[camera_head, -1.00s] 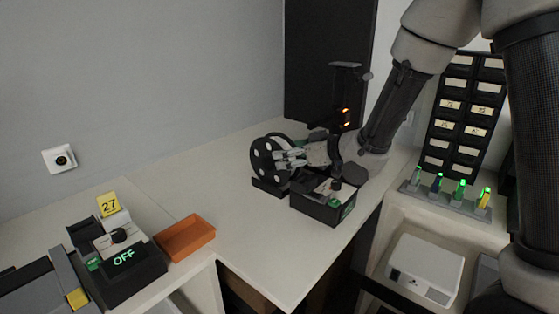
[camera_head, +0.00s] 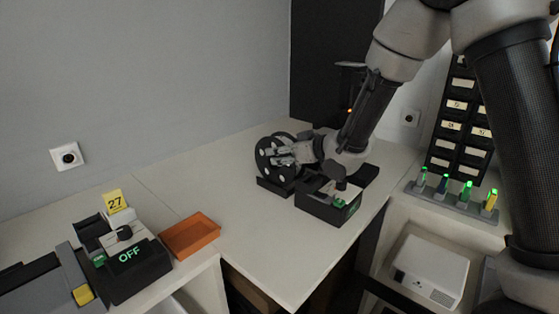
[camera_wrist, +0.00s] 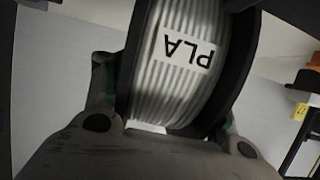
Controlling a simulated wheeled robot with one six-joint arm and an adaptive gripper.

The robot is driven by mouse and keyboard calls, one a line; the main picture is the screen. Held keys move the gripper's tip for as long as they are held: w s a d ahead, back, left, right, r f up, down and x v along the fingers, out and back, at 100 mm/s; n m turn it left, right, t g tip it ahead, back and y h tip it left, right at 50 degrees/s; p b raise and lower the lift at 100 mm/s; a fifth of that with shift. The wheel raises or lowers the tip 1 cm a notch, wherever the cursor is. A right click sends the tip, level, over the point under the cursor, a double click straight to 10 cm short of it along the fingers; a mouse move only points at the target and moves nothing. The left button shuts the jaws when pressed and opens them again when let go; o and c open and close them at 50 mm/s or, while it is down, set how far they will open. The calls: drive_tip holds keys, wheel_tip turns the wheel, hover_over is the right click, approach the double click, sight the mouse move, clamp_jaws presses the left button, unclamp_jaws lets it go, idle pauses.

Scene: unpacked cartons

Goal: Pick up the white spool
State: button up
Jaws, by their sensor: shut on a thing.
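The white spool has ribbed white windings and black side discs. In the head view, its near disc (camera_head: 268,163) stands upright just above a black base (camera_head: 271,187); I cannot tell whether they touch. In the wrist view, its white windings (camera_wrist: 180,85) with a PLA label fill the middle. My gripper (camera_head: 283,153) reaches in from the right and is shut on the spool, with one finger on each side of it in the wrist view. The fingertips are partly hidden.
A black box (camera_head: 327,207) with small items stands close to the right, under my wrist. An orange tray (camera_head: 190,236) and a black device reading OFF (camera_head: 140,270) are at the left. A dark panel (camera_head: 325,75) stands behind.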

drive_tip(key=shift+r, duration=0.1)
wheel_tip(320, 180, up, 10)
drive_tip(key=shift+f, duration=0.1)
idle(0.5)
drive_tip(key=shift+s, duration=0.1)
